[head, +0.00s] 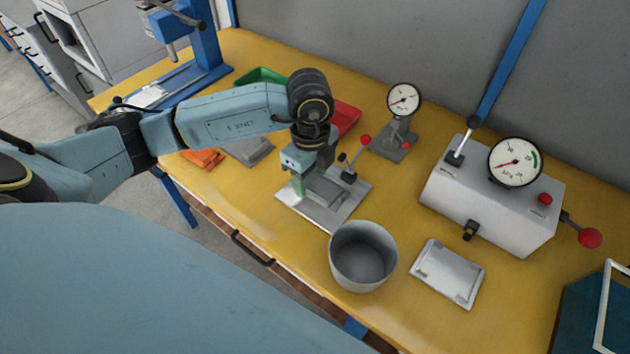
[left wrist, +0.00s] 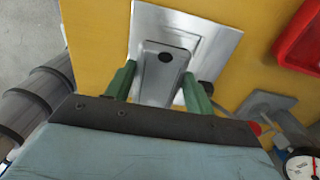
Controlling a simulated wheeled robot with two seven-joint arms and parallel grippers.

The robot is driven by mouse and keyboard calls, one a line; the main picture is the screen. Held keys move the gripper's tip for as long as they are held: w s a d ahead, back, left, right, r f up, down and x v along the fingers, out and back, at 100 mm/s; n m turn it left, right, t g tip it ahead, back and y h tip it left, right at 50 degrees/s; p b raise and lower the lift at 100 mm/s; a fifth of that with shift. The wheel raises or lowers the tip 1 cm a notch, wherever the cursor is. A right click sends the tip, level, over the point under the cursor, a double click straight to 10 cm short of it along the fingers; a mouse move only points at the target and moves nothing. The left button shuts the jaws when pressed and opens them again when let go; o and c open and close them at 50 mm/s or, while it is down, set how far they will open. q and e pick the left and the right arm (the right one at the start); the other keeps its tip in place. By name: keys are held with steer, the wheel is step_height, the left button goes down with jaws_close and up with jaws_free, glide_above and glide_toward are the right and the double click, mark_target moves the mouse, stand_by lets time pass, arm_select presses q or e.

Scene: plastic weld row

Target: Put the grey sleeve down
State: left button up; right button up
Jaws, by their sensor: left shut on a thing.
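My left gripper (head: 312,178) has green fingers and is shut on a grey, blocky part with a dark round hole, which I take to be the grey sleeve (head: 326,189). In the left wrist view the sleeve (left wrist: 161,68) sits between the two green fingers of the left gripper (left wrist: 158,85). The sleeve is over a pale metal plate fixture (head: 342,213), which also shows in the left wrist view (left wrist: 218,27). Whether it touches the plate I cannot tell. The gripper partly hides the sleeve. My right gripper is not in view.
A grey round bin (head: 338,262) stands close in front of the fixture. A red-knobbed lever (head: 350,166) is just right of the gripper. A dial gauge stand (head: 404,100), red tray (head: 348,118), gauge box (head: 490,205) and flat metal plate (head: 447,274) are around. Yellow bench is bare between them.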

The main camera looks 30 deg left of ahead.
mark_target(315, 176)
arm_select(q)
steer(key=shift+w, duration=0.5)
step_height(315, 176, down, 3)
steer(key=shift+w+f+b, duration=0.1)
steer(key=shift+f+b, duration=0.05)
steer(key=shift+b, duration=0.15)
steer(key=shift+f, duration=0.2)
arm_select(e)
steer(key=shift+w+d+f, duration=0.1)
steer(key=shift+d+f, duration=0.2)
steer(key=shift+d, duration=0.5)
arm_select(q)
steer(key=o, duration=1.1)
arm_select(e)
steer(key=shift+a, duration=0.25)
